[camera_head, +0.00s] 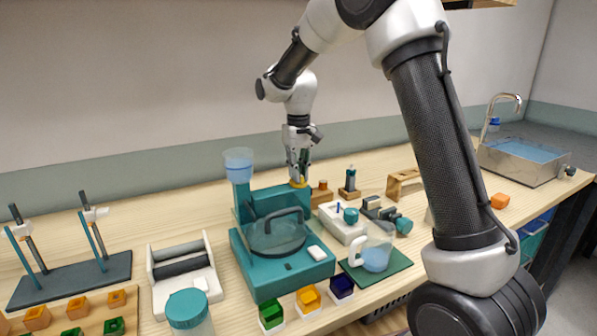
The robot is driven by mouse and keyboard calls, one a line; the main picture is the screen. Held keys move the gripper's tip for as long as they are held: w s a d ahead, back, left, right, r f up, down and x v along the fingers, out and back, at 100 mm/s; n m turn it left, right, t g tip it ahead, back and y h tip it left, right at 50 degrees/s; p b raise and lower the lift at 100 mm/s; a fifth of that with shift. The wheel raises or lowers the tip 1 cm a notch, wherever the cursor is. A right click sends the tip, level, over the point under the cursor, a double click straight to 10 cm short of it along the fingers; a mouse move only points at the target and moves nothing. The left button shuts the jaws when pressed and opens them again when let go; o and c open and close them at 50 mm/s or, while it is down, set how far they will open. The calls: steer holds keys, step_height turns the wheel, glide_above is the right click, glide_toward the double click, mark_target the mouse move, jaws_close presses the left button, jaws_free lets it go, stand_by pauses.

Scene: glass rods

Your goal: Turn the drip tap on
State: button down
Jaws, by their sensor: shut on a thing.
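A teal machine (263,279) stands on the wooden bench, with a round dark lid and arched handle on its front part. A cup of pale blue liquid (238,161) sits on its left column. My gripper (300,178) points down at the back right top of the machine. Its fingers are shut at a small yellow piece (299,184) there, which may be the tap's handle; the fingers hide part of it. No drip is visible, and I cannot tell the tap's setting.
A clear jug (374,249) stands on a green mat (389,270) to the right. A roller device (181,270) and rod stands (70,281) are at left. Coloured blocks (308,299) line the front. A sink (522,160) is far right.

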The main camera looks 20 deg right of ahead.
steer(key=shift+r, duration=0.1)
stand_by(0.3)
steer(key=c, duration=1.5)
jaws_free()
step_height(320, 180, up, 12)
steer(key=shift+f, duration=0.1)
steer(key=shift+w, duration=0.1)
